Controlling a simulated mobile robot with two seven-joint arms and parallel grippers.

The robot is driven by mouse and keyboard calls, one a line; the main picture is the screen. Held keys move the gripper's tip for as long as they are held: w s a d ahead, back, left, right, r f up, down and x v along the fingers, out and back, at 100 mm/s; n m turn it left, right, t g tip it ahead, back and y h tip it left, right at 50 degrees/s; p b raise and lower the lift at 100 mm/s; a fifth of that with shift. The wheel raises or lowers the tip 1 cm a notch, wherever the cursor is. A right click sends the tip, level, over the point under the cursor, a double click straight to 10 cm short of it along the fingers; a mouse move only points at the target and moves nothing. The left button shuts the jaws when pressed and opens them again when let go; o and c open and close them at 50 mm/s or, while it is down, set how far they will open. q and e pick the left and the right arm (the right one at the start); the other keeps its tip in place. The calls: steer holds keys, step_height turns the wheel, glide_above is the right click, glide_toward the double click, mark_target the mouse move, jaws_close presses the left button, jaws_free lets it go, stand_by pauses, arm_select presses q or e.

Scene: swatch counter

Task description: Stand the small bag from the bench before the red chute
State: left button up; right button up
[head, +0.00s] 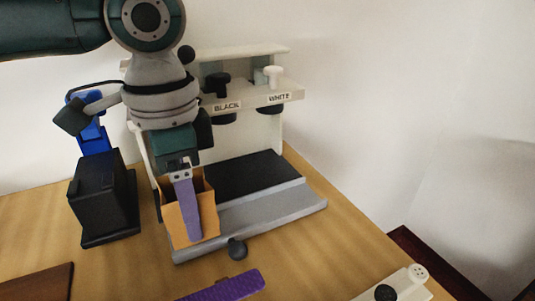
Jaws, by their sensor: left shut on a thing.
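A small orange-tan bag (208,212) with an open top is upright at the front left of the dispenser stand. My left gripper (191,215) comes down from above and is shut on the bag, with one purple finger across the bag's near face. The other finger is hidden by the bag. I cannot tell whether the bag's bottom touches the surface under it. No red chute shows in this view. My right gripper is not in view.
The white stand (249,98) has BLACK and WHITE labels above a grey tray (270,208). A black box-like device (100,196) with a blue top stands left. A purple strip (222,288) and white device (402,284) lie in front. Bench right of the tray is clear.

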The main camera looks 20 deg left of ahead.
arm_select(q)
steer(key=shift+f, duration=0.3)
steer(key=o, duration=1.4)
step_height(320, 180, up, 10)
steer(key=shift+p, duration=0.9)
